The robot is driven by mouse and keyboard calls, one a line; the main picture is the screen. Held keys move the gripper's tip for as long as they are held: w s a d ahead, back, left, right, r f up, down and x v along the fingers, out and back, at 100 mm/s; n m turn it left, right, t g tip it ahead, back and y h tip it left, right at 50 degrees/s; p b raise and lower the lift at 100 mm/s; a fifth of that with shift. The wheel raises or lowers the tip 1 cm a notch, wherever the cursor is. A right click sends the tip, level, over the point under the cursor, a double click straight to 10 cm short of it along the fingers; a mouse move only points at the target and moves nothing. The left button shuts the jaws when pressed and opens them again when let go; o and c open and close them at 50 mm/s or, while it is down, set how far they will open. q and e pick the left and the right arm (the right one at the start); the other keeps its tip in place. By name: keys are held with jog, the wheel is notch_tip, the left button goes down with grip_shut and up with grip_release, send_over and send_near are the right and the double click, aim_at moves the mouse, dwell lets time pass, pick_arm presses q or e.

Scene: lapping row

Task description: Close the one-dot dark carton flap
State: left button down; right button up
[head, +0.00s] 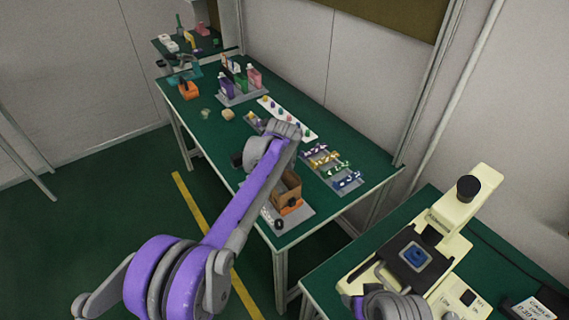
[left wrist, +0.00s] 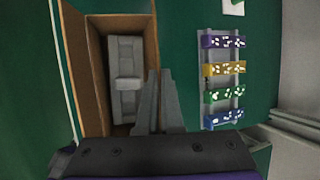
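An open brown carton (left wrist: 83,70) fills the left half of the left wrist view, with a grey block-like insert (left wrist: 124,75) inside. In the head view the carton (head: 287,187) stands near the front end of the green table, partly behind my left arm. A brown strip, wall or flap (left wrist: 150,42), runs along its right side. No dot mark or dark flap can be made out.
A rack of purple, yellow, green and blue pieces (left wrist: 222,68) lies right of the carton. A cream machine (head: 455,212) stands on the right-hand table. Green tabletop is clear between carton and rack.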

pick_arm(q)
jog(key=shift+s+a+f+h+b, duration=0.1)
jog(key=shift+s+a+h+b, duration=0.1)
jog(key=shift+h+b, duration=0.2)
jog(key=shift+t, duration=0.4)
jog(key=c, duration=1.1)
grip_release()
jog(key=shift+o, duration=0.2)
jog(key=v, duration=1)
jog(key=shift+r, duration=0.4)
jog(key=shift+s+a, duration=0.1)
jog(key=shift+s, duration=0.05)
